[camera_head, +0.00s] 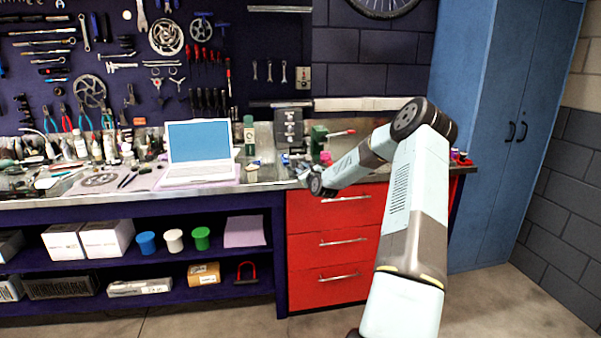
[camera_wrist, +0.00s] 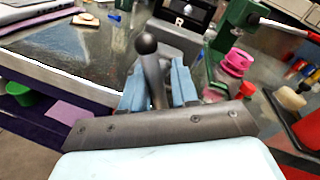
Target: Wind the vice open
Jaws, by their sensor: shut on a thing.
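A dark bar with a round ball end (camera_wrist: 147,46), which looks like the vice's handle, stands tilted between the fingers of my gripper (camera_wrist: 158,88) in the wrist view. The blue fingers are shut on it, one on each side, and the ball end sticks out beyond them. A grey block (camera_wrist: 172,38) just behind the bar may be part of the vice; the fingers and bar hide much of it. In the head view my gripper is at the bench's front edge above the red drawers, and its fingers and the bar are too small to make out.
A green tool (camera_head: 319,138) with a red-tipped lever stands close to the right; its lever shows in the wrist view (camera_wrist: 285,24). A pink round piece (camera_wrist: 237,61) lies near it. A laptop (camera_head: 199,150) is on the left. Red drawers (camera_head: 332,240) are below the bench.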

